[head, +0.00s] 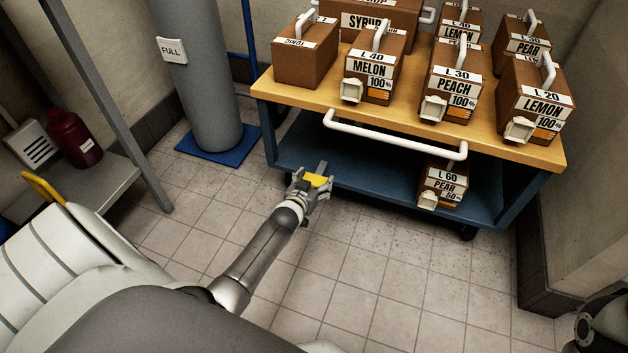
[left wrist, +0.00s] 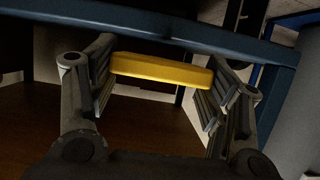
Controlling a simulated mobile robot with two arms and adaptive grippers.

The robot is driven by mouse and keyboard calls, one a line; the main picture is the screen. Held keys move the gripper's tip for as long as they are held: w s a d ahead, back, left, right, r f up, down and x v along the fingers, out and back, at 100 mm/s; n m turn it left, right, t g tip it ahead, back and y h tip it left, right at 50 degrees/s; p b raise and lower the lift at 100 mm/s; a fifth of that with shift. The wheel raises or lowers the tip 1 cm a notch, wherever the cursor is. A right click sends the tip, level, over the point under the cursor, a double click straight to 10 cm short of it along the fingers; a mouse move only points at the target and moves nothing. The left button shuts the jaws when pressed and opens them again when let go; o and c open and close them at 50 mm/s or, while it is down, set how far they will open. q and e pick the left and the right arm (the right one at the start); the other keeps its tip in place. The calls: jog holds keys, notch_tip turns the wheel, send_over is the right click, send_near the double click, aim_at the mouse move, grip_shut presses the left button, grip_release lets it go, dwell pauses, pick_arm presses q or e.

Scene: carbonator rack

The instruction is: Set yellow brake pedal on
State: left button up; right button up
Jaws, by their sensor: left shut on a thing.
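The yellow brake pedal (head: 318,181) is low at the front left of the blue cart (head: 385,182), near its lower shelf. It also shows in the left wrist view (left wrist: 160,71) as a yellow bar between the two fingers. My left gripper (head: 311,185) is shut on it, with a finger against each end. The blue frame edge of the cart (left wrist: 150,30) runs just beyond the pedal in that view. How the pedal joins the cart is hidden. My right gripper is not in view.
Cartons such as melon (head: 371,69) and peach (head: 452,85) stand on the wooden top. A pear carton (head: 443,186) sits on the lower shelf. A white handle (head: 395,142) juts out in front. A grey cylinder (head: 205,75) stands left. The tiled floor ahead is clear.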

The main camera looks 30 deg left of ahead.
pick_arm(q)
jog(key=shift+s+d+f, duration=0.1)
jog(key=shift+s+f, duration=0.1)
jog(key=shift+f, duration=0.2)
jog(key=shift+s+d+f, duration=0.1)
jog(key=shift+s+f, duration=0.05)
jog(key=shift+f, duration=0.25)
jog(key=o, duration=1.2)
jog(key=shift+o, duration=1.2)
jog(key=shift+w+f, duration=0.1)
jog(key=shift+w, duration=0.05)
jog(key=shift+w+a+r, duration=0.1)
jog(key=shift+r, duration=0.2)
jog(key=v, duration=1.2)
jog(key=shift+r, duration=0.15)
